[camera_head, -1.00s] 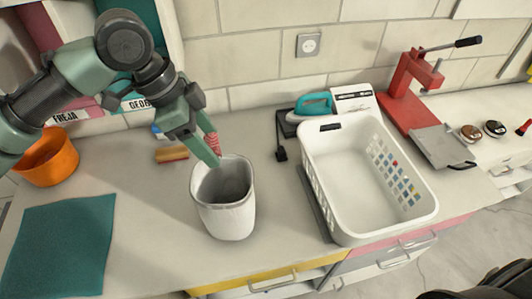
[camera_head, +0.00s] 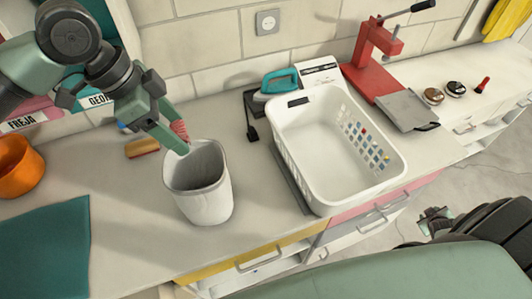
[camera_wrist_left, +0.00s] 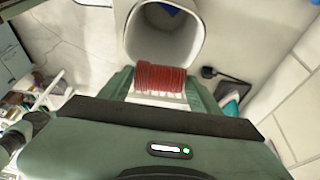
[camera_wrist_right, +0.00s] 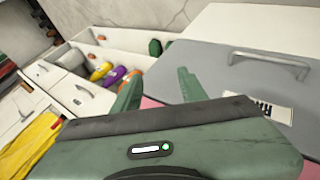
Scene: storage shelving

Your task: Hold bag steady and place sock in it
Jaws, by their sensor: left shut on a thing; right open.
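The bag (camera_head: 203,195) is a white, open-topped, upright container on the counter. It also shows in the left wrist view (camera_wrist_left: 135,38), with something blue deep inside. My left gripper (camera_head: 181,138) is at the bag's far left rim, shut on a red ribbed bundle (camera_wrist_left: 161,78), which looks like a rolled sock. The bundle is beside the rim, outside the opening; whether it touches the bag I cannot tell. My right gripper (camera_wrist_right: 158,92) is open and empty, away from the bag, above the drawer area.
A white laundry basket (camera_head: 335,180) stands right of the bag, with a teal iron (camera_head: 280,82) behind it. A red press (camera_head: 372,58) is further right. A teal cloth (camera_head: 45,245) and orange bowl (camera_head: 18,167) lie left. An open drawer with bottles (camera_wrist_right: 115,75) is below.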

